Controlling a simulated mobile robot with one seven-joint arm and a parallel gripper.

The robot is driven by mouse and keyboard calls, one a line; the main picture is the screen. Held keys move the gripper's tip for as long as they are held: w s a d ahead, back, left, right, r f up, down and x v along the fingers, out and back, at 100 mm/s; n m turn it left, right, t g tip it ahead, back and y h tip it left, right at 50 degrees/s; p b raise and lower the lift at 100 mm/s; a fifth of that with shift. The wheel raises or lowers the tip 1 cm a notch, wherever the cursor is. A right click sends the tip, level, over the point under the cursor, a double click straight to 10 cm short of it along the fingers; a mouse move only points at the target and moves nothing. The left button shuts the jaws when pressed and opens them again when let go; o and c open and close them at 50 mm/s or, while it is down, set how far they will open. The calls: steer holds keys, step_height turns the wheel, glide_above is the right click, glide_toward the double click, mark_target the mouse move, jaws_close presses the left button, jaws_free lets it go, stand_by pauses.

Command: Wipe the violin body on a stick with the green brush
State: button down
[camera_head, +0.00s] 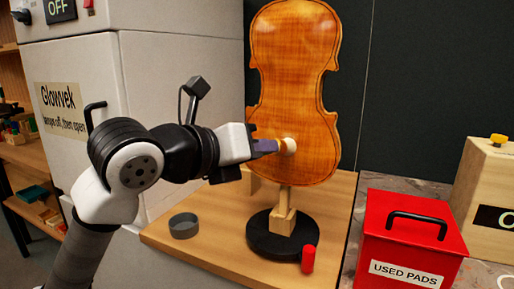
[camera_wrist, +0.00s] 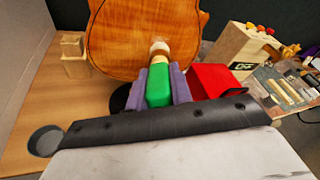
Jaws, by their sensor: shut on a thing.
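The violin body (camera_head: 292,90) stands upright on a wooden stick with a round black base (camera_head: 270,240); it also fills the top of the wrist view (camera_wrist: 140,38). My gripper (camera_wrist: 161,88) is shut on the green brush (camera_wrist: 159,84), seen between its purple fingers in the wrist view. The brush's pale round head (camera_head: 289,145) is at the lower part of the violin body and appears to touch it. In the head view, my gripper (camera_head: 264,147) hides the green handle.
A grey round dish (camera_head: 184,226) and a red cylinder (camera_head: 309,259) are on the wooden bench (camera_head: 215,258). A red box labelled USED PADS (camera_head: 410,235) stands at right. A wooden box (camera_head: 490,190) is beyond it. A white cabinet (camera_head: 190,60) stands at left.

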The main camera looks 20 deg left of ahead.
steer(key=shift+f+b, duration=0.35)
steer(key=shift+f, duration=0.35)
steer(key=shift+r, duration=0.1)
steer(key=s, duration=0.6)
steer(key=shift+r, duration=0.15)
steer(key=shift+a, duration=0.1)
steer(key=s, duration=0.3)
steer(key=shift+r, duration=0.1)
steer(key=shift+w, duration=0.1)
stand_by(0.4)
steer(key=shift+w+f+b, duration=0.15)
steer(key=shift+w+b, duration=0.1)
steer(key=shift+w, duration=1.55)
steer(key=shift+w+f+b, duration=0.1)
steer(key=shift+w+b, duration=0.1)
steer(key=shift+w, duration=1.6)
